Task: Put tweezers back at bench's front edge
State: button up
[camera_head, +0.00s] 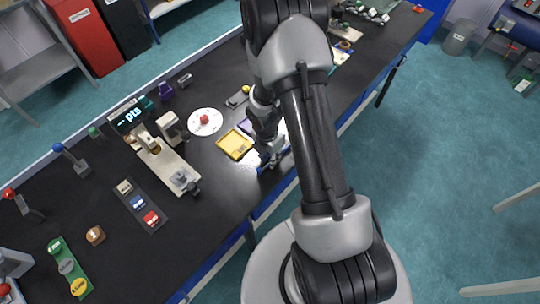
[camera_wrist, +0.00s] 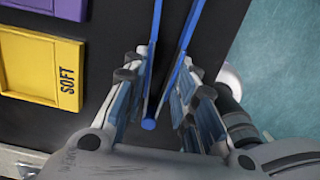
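The blue tweezers (camera_wrist: 149,109) show in the wrist view as a narrow V, with the joined end near my palm and the two arms running out past the top of the frame. My gripper (camera_wrist: 168,68) has one finger on each side of them, with no clear gap at the arms, so it looks shut on the tweezers. In the head view my gripper (camera_head: 270,160) is low over the bench (camera_head: 215,185), close to its front edge. There the tweezers are mostly hidden by the gripper. Whether they touch the bench top is unclear.
A yellow tray marked SOFT (camera_wrist: 40,70) lies left of my gripper, with a purple tray (camera_wrist: 60,8) beside it. A white plate with a red item (camera_head: 205,121) and the bench instrument (camera_head: 160,155) stand farther left. Bare bench lies around the front edge.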

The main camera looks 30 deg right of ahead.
jog(key=o, duration=0.4)
jog(key=shift+o, duration=0.2)
jog(key=shift+r, duration=0.1)
jog(key=s+a+r+m+t+p, duration=0.1)
jog(key=a+r+m+p, duration=0.15)
jog(key=r, duration=0.75)
jog(key=s+a+r+m+p, duration=0.15)
jog(key=r+m, duration=0.25)
jog(key=r, duration=0.6)
jog(key=s+a+r+m+t+p, duration=0.1)
jog(key=r+m, duration=0.2)
jog(key=r, duration=0.7)
jog(key=s+a+r+m+t, duration=0.1)
jog(key=s+a+r+m, duration=0.1)
jog(key=s+r+m, duration=0.4)
jog(key=s+a+r+m+t+y, duration=0.1)
jog(key=s+a+r+m, duration=0.2)
jog(key=s+r+m, duration=0.3)
jog(key=s+m, duration=0.1)
jog(key=s, duration=0.2)
jog(key=shift+a, duration=0.2)
